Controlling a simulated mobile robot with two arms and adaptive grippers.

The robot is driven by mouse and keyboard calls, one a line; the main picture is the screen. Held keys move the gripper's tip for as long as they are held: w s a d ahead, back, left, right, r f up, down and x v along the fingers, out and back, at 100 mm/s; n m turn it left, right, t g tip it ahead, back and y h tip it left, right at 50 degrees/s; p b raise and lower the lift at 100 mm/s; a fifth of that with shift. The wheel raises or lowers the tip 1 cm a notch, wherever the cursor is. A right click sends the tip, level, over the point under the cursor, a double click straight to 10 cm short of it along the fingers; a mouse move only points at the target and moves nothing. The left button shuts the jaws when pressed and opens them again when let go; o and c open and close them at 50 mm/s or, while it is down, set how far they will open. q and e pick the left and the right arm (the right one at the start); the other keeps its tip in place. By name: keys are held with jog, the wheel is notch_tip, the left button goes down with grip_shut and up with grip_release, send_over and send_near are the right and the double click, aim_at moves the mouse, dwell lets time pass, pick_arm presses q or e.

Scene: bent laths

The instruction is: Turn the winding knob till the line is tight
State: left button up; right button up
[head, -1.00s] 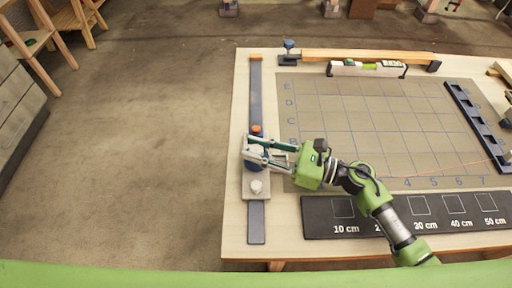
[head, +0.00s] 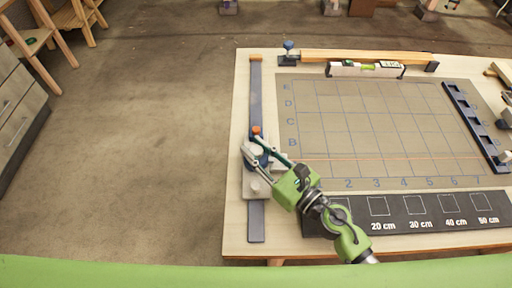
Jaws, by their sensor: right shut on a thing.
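The winding knob (head: 257,159) is blue and sits on a grey plate on the left rail; my fingers partly hide it. My right gripper (head: 254,149) reaches in from the lower right and is shut on the knob, one finger on each side. The line (head: 400,158) is a thin orange thread across the gridded mat (head: 350,115), from near the knob's plate toward the right-hand rail. It looks straight, with no visible sag. My left gripper is not in view.
A pale round knob (head: 254,187) stands on the plate in front of the winding knob. A dark strip (head: 350,222) with distance marks lies along the front. A spirit level (head: 366,69) and a wooden bar (head: 350,54) lie at the back. A dark slotted rail (head: 474,122) stands right.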

dwell(0.3)
jog(key=o, duration=1.1)
jog(key=v, duration=1.2)
